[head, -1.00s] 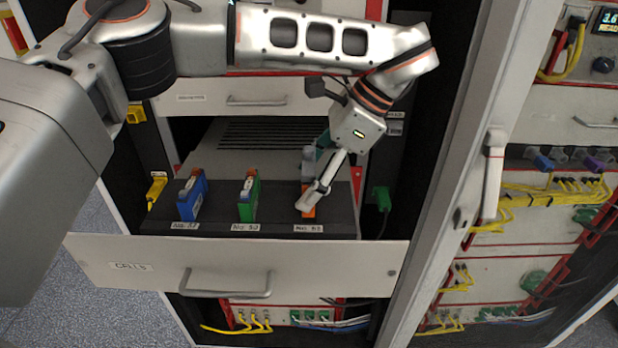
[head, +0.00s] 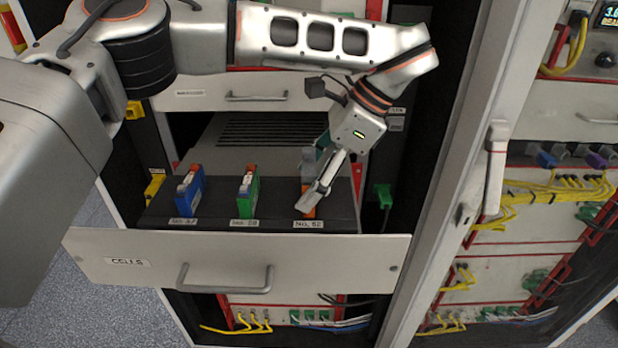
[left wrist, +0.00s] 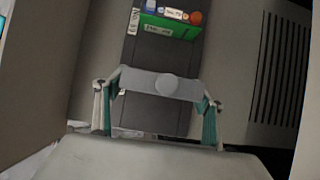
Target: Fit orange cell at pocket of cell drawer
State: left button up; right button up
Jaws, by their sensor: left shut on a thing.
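The orange cell (head: 309,211) stands at the right-hand place on the dark tray of the cell drawer (head: 330,264), behind the label at its front edge. My left gripper (head: 316,196) reaches down from the upper right and is shut on this cell. One finger covers most of it in the head view, so how deep it sits in the pocket is hidden. In the left wrist view a grey piece (left wrist: 160,83) spans between the two teal-lined fingers. My right gripper is not in view.
A blue cell (head: 189,192) and a green cell (head: 248,194) stand on the same tray to the left; the green one also shows in the left wrist view (left wrist: 168,24). A cabinet door frame (head: 450,170) rises to the right of the drawer.

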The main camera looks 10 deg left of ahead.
pick_arm(q)
jog(key=shift+f+b, duration=0.35)
jog(key=shift+f, duration=0.1)
jog(key=shift+f+b, duration=0.3)
jog(key=shift+f, duration=0.05)
jog(key=shift+f, duration=0.3)
dwell(0.3)
jog(key=o, duration=1.5)
jog(key=shift+r, duration=0.1)
